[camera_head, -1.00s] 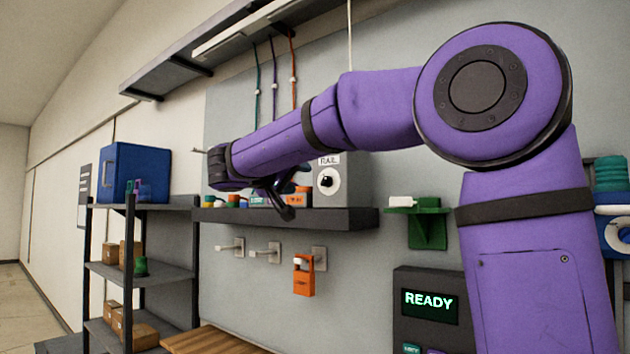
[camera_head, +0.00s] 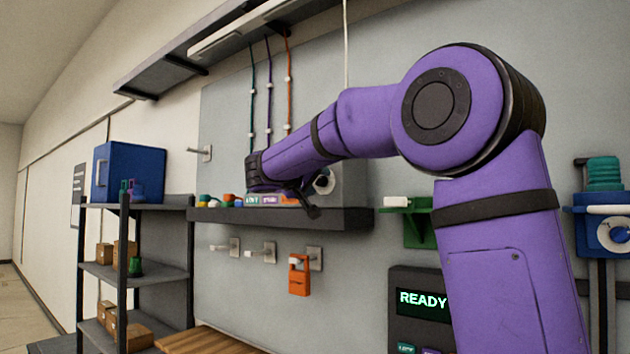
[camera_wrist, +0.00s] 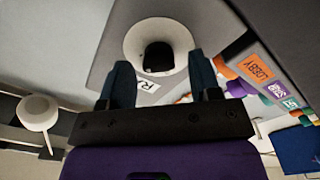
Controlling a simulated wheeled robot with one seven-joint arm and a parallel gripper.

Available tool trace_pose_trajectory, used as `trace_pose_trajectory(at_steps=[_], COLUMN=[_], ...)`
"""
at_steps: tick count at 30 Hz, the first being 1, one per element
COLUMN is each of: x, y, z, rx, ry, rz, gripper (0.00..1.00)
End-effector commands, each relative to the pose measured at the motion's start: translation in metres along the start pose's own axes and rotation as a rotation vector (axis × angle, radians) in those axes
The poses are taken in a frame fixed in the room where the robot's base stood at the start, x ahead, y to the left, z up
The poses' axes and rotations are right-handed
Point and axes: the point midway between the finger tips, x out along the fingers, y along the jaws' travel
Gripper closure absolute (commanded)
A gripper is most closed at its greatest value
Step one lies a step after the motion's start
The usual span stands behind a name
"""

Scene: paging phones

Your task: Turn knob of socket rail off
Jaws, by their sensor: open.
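The socket rail's knob (camera_wrist: 158,54) is a black knob on a round white dial (camera_wrist: 133,40), set on a grey box (camera_wrist: 108,55). A partly seen label (camera_wrist: 144,85) is beside the dial. In the head view, the dial (camera_head: 325,181) is partly hidden by my arm, and the grey box (camera_head: 356,185) stands on the dark shelf. My gripper (camera_wrist: 160,62) is open, with its two dark fingers on either side of the knob in the wrist picture. Whether they touch it I cannot tell. In the head view my gripper (camera_head: 312,195) is in front of the box.
The dark shelf (camera_head: 290,218) also bears colored labelled pieces (camera_head: 262,199), left of the box. Wall hooks (camera_head: 262,253) and an orange tag (camera_head: 299,277) are below. A green bracket (camera_head: 418,230) and a READY panel (camera_head: 420,275) stand to the right.

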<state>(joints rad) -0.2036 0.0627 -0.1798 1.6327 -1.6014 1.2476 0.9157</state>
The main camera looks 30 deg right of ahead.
Motion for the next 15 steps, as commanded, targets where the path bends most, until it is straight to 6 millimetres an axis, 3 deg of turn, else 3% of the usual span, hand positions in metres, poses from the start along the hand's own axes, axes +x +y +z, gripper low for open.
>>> trace_pose_trajectory(at_steps=[1,6,7,15], x=[-0.0001,-0.0003,-0.0003,-0.0004], y=[0.0001,0.0,0.0,-0.0002], z=[0.0,0.0,0.0,0.0001], rx=[0.0,0.0,0.0,-0.022], ry=[0.0,0.0,0.0,0.0], rz=[0.0,0.0,0.0,0.0], gripper=[0.49,0.89,0.92,0.92])
